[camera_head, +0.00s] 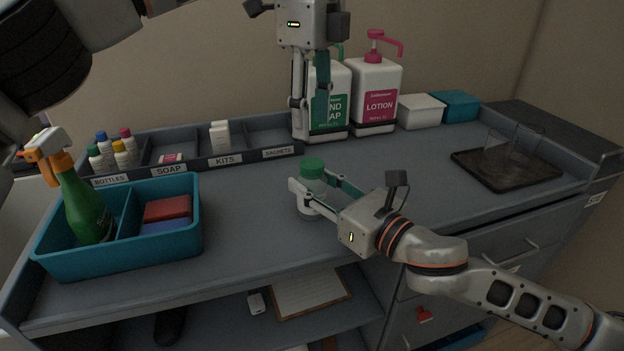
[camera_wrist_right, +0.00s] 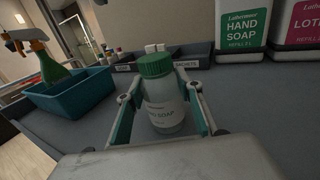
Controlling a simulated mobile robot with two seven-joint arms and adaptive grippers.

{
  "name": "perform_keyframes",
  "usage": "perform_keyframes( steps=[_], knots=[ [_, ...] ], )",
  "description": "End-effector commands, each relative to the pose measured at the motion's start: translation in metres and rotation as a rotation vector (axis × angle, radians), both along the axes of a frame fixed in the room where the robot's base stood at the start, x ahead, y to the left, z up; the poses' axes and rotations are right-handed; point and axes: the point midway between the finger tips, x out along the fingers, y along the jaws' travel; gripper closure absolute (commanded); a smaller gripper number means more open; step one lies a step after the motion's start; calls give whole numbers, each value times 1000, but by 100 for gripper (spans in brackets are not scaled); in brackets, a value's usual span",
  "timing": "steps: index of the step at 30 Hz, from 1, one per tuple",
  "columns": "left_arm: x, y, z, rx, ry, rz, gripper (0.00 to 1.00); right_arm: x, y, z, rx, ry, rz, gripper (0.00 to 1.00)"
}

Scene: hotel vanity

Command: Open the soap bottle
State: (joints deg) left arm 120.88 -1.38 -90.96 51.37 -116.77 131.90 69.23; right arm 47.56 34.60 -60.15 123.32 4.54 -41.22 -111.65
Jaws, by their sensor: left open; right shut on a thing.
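A small clear soap bottle (camera_head: 308,204) with a green cap (camera_head: 313,167) stands upright on the grey counter. In the right wrist view the bottle (camera_wrist_right: 165,117), with a pale label, sits between my fingers, its green cap (camera_wrist_right: 154,66) on top. My right gripper (camera_head: 317,197) is shut on the bottle's body from the right. My left gripper (camera_head: 311,122) is open and points down above and behind the bottle, in front of the hand soap dispenser (camera_head: 335,105). It is apart from the green cap.
A teal caddy (camera_head: 160,250) with a green spray bottle (camera_head: 84,210) stands at left. Behind is a labelled organizer (camera_head: 226,159) with small bottles. A pink-topped lotion dispenser (camera_head: 372,90), boxes (camera_head: 419,111) and a dark tray (camera_head: 480,176) with glasses stand right. The counter left of the bottle is clear.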

Motion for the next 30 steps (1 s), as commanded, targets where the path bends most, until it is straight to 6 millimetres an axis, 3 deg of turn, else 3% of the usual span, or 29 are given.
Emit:
perform_keyframes(
  steps=[8,30],
  knots=[
    [0,0,0,0,0,-312,57,0,0,0,0,0,0,100],
    [0,0,0,0,-1,-1690,57,0,0,0,0,0,0,100]
  ],
)
